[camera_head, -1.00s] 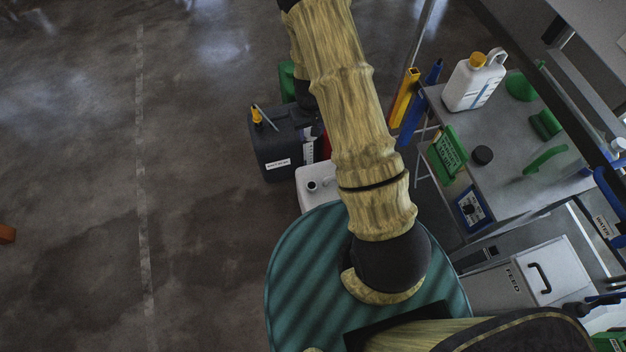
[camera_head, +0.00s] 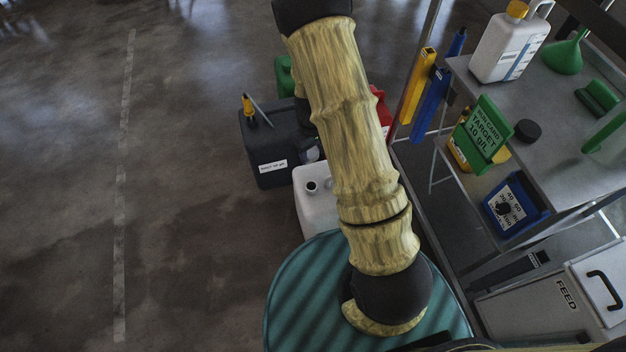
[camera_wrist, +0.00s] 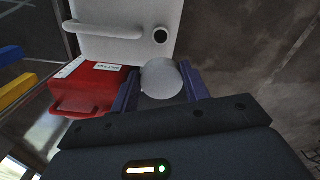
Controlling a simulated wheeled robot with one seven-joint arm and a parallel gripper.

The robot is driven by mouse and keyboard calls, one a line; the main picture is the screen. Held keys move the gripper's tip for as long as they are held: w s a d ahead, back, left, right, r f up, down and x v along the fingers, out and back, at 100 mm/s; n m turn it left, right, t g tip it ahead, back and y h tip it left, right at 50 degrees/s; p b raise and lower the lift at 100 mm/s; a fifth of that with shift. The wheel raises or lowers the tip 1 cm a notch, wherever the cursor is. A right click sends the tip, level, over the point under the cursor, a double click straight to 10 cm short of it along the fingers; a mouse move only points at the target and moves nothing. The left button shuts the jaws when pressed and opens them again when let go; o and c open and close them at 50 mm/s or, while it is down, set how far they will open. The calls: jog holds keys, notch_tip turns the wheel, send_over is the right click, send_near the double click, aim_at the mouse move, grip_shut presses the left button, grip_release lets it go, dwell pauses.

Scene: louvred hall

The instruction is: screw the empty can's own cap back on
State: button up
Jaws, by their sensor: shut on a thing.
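A white can (camera_head: 318,212) stands on the floor behind the teal round top, partly hidden by my arm. Its dark open mouth is uncovered on top. In the wrist view the white can (camera_wrist: 125,25) shows its handle and round mouth at the top of the picture. My gripper (camera_wrist: 160,84) is shut on a pale grey round cap (camera_wrist: 163,80), held between its two blue fingers. The cap appears just short of the mouth in the picture, apart from it; its height above the can is unclear. In the head view my arm hides most of the gripper.
A red can (camera_wrist: 90,92) stands beside the white can. A dark can (camera_head: 270,150) with a yellow-topped item stands behind left. Floor at left is clear.

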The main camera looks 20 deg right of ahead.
jog(key=n+b, duration=0.2)
jog(key=b, duration=0.9)
send_over(314, 185)
jog(key=s, duration=0.1)
notch_tip(314, 185, down, 10)
jog(key=shift+s+a, duration=0.1)
jog(key=shift+a, duration=0.2)
jog(key=shift+f, duration=0.1)
notch_tip(314, 185, down, 7)
jog(key=b, duration=0.5)
jog(key=shift+f+b, duration=0.55)
jog(key=shift+f, duration=0.3)
dwell(0.8)
jog(key=o, duration=1)
